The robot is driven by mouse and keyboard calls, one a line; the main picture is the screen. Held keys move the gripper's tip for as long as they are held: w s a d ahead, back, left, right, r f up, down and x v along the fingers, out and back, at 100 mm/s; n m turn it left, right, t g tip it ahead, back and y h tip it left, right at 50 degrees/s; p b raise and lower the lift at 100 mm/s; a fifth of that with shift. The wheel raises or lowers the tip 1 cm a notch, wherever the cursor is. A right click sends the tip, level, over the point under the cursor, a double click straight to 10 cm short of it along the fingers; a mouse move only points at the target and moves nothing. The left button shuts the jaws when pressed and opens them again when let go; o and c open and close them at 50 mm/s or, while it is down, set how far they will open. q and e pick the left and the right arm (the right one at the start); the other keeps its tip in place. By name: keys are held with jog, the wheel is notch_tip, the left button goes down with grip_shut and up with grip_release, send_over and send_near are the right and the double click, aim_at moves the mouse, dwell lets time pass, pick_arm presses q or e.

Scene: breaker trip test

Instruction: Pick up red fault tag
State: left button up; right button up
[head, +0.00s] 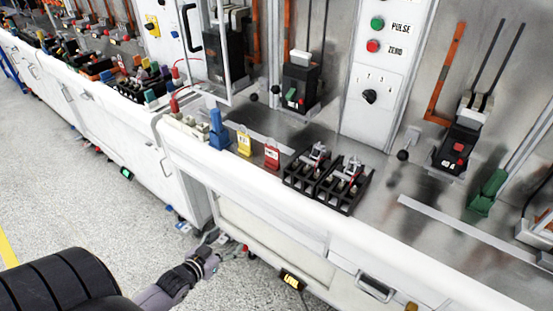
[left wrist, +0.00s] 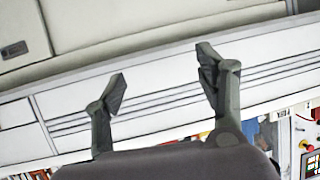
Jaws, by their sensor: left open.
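The red fault tag (head: 272,156) stands on the grey bench top near its front edge in the head view, just right of a yellow tag (head: 244,143). My left gripper (head: 240,250) is low in front of the bench's white front panel, below and left of the red tag and apart from it. In the left wrist view my left gripper (left wrist: 162,82) has its two fingers spread wide with nothing between them. The red tag cannot be made out in the left wrist view. My right gripper is not in view.
Black terminal blocks (head: 340,184) sit right of the red tag, and a blue part (head: 218,130) stands left of the yellow tag. Breakers (head: 460,140) and a control panel (head: 385,70) stand behind. The bench's padded white front edge (head: 240,180) lies between my gripper and the tags.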

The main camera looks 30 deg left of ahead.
pick_arm(q)
jog(key=w+d+r+m+t+h, duration=0.1)
jog(key=w+r+t, duration=0.1)
jog(key=r, duration=0.8)
jog(key=w+d+r+t+h, duration=0.1)
jog(key=w+r+t, duration=0.2)
jog(key=r, duration=0.8)
jog(key=p, duration=0.3)
send_near(272, 156)
jog(key=w, duration=0.4)
jog(key=shift+w+r, duration=0.1)
jog(key=shift+r, duration=0.2)
jog(key=shift+w+f, duration=0.1)
jog(key=shift+w, duration=0.65)
jog(key=w+p, duration=0.1)
jog(key=w, duration=0.3)
jog(key=shift+d, duration=0.1)
jog(key=shift+w, duration=0.4)
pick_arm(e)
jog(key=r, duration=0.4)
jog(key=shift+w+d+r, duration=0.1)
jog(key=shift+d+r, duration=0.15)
pick_arm(q)
jog(key=shift+s, duration=0.1)
